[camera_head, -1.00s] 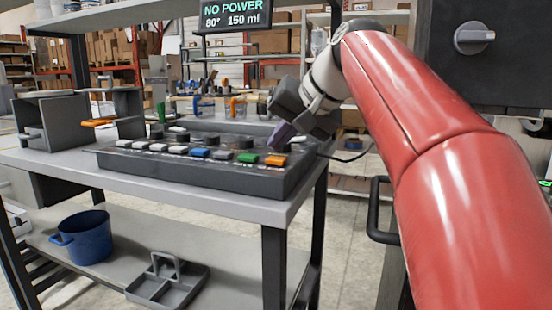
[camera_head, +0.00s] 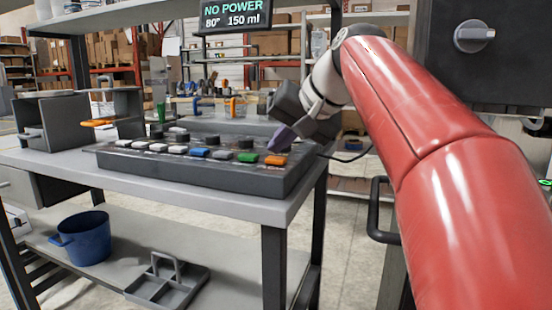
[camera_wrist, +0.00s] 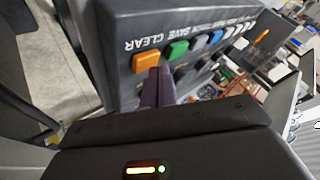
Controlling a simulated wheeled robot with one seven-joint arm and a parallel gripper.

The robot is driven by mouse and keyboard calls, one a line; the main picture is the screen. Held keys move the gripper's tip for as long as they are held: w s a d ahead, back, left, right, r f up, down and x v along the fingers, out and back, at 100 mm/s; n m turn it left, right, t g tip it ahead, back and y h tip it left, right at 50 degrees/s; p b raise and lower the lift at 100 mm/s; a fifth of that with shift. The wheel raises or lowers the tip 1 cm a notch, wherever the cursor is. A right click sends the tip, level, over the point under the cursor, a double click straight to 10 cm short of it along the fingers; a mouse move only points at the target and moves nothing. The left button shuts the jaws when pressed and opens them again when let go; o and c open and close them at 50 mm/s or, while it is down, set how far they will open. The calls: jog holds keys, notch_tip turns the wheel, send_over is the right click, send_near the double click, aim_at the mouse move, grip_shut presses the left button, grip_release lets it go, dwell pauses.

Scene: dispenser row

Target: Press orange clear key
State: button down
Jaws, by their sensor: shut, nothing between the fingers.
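The orange clear key (camera_head: 275,160) is at the right end of the front key row on the dark control panel (camera_head: 200,174). In the wrist view the orange key (camera_wrist: 145,62) sits beside the printed word CLEAR, with the green key (camera_wrist: 177,49) beside it. My gripper (camera_head: 279,143) is shut and empty, its purple fingertips just above the orange key. In the wrist view the fingertips (camera_wrist: 158,80) overlap the key's lower edge. I cannot tell whether they touch it.
A display (camera_head: 236,14) above reads NO POWER, 80°, 150 ml. Blue (camera_head: 199,153) and white keys continue the row leftward, with black knobs behind. A blue pot (camera_head: 86,240) and grey caddy (camera_head: 166,283) are on the lower shelf.

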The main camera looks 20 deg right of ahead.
aim_at(280, 159)
jog(key=shift+f+b, duration=0.35)
jog(key=shift+f, duration=0.15)
dwell(0.3)
jog(key=shift+r, duration=0.1)
jog(key=shift+r+p, duration=0.8)
jog(key=shift+p, duration=0.2)
notch_tip(280, 159, up, 5)
jog(key=p, duration=0.4)
